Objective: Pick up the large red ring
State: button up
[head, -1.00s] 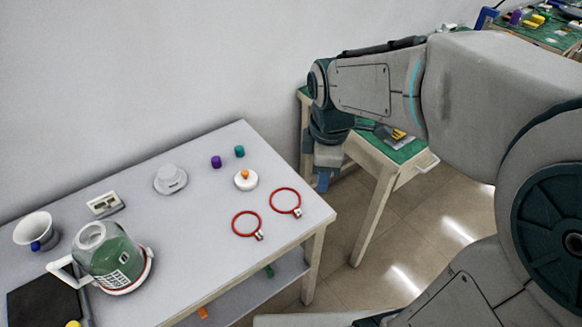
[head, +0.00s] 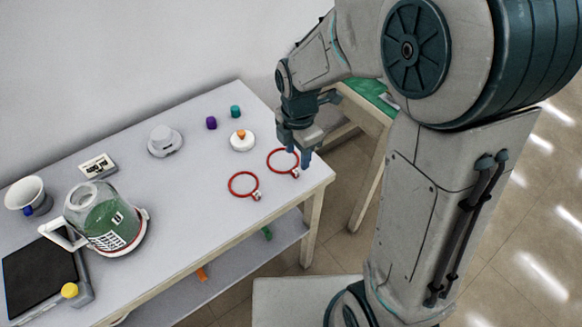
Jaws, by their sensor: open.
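Two red rings, each with a small metallic clamp, lie flat near the right end of the grey table. One red ring (head: 230,183) is on the left, and the other red ring (head: 268,160) is to its right, nearer the table's end. They look close in size, and I cannot tell surely which is the large one. My gripper (head: 298,156) is open and points down at the table's right end, over or beside the right ring's right side. It holds nothing that I can see. Its height above the ring is unclear.
A white disc with an orange knob (head: 242,141), a purple cap (head: 211,123) and a teal cap (head: 235,111) stand behind the rings. The table (head: 190,225) is clear between.

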aim_at(295, 170)
jog(key=shift+a+f, duration=0.15)
jog(key=shift+f, duration=1.25)
jog(key=shift+a+f, duration=0.1)
jog(key=shift+f, duration=1.25)
grip_shut()
